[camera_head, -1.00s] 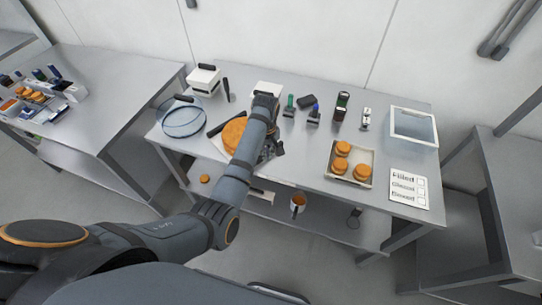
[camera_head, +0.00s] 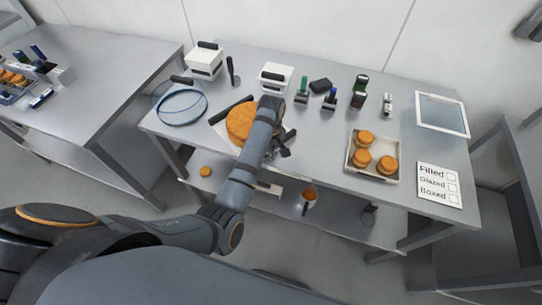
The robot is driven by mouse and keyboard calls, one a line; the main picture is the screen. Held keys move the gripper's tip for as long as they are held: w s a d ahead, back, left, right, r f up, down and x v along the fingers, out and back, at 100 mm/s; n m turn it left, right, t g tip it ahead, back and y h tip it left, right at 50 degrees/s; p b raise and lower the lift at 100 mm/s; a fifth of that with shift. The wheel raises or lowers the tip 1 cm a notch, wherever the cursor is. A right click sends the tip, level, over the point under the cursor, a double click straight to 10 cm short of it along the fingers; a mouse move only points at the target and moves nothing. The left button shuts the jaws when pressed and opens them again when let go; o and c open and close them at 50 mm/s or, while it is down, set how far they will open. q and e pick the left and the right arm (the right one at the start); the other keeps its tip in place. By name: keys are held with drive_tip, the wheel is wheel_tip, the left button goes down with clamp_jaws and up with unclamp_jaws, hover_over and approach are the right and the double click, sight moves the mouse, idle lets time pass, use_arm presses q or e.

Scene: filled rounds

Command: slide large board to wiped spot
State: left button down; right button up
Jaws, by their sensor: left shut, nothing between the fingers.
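The large board (camera_head: 218,131) lies on the metal table (camera_head: 312,140), left of the middle. A big orange-brown round (camera_head: 239,118) sits on it. My left gripper (camera_head: 287,146) is shut and empty, at the right side of the round and board, low over the table. My left forearm hides the board's right part, so I cannot tell whether the gripper touches it. No wiped spot stands out on the table top. My right gripper is not in view.
A glass dome or ring (camera_head: 182,108) stands left of the board. White boxes (camera_head: 204,62), stamps or bottles (camera_head: 302,93) line the back. A tray with three small rounds (camera_head: 373,155) and a checklist card (camera_head: 438,184) are at right. Bare table lies between gripper and tray.

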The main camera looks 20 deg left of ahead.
use_arm(q)
drive_tip(key=shift+w+a, duration=0.15)
drive_tip(key=shift+w, duration=0.05)
drive_tip(key=shift+s+d+r, duration=0.3)
drive_tip(key=shift+s+d, duration=0.05)
drive_tip(key=shift+d, duration=0.1)
drive_tip(key=shift+a, duration=0.1)
drive_tip(key=w+a, duration=0.4)
drive_tip(key=shift+w+a+f+p, duration=0.1)
drive_tip(key=shift+a+f+p, duration=0.1)
drive_tip(key=shift+p, duration=0.2)
drive_tip(key=shift+r, duration=0.1)
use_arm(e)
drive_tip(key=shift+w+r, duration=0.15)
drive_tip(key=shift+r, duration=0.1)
use_arm(q)
drive_tip(key=shift+d, duration=0.1)
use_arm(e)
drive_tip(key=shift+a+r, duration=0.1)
